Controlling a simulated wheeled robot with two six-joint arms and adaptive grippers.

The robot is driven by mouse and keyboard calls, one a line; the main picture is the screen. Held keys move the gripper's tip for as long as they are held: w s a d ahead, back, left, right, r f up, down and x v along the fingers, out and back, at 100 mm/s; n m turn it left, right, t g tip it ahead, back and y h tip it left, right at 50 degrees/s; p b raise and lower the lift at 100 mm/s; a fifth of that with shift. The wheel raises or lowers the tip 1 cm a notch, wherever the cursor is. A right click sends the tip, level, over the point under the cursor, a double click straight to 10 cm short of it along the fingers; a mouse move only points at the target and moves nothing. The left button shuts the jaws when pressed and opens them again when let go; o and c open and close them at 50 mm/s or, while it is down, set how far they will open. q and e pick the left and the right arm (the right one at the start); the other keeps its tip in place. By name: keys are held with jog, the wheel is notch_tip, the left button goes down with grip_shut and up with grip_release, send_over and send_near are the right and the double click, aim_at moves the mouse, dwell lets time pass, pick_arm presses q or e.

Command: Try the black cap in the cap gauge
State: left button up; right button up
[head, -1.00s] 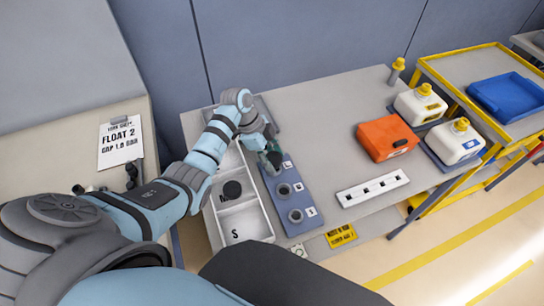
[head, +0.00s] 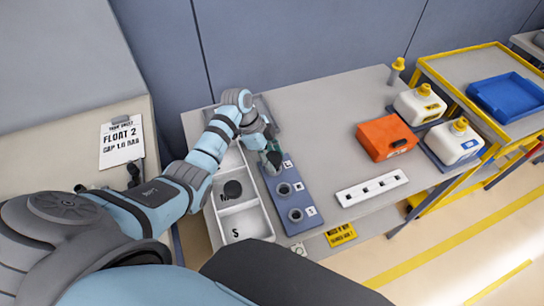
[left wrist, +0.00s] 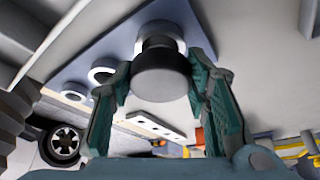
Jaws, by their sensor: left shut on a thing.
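My left gripper (head: 271,156) is over the far end of the blue cap gauge (head: 299,228), near its L label. In the left wrist view a black cap (left wrist: 161,82) sits between the two green fingers, which are shut on it. The cap lines up with a white-rimmed seat (left wrist: 160,32) of the gauge; whether it is seated or just above cannot be told. Two other gauge seats, the middle one (head: 284,189) and the near one (head: 295,215), are empty. My right gripper is not in view.
An orange container (head: 386,138), a white slotted strip (head: 371,189) and two white jugs (head: 419,105) stand to the right.

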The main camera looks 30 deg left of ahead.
pick_arm(q)
jog(key=shift+f+b, duration=0.65)
jog(key=shift+f, duration=0.25)
jog(key=o, duration=1.1)
jog(key=v, duration=1.2)
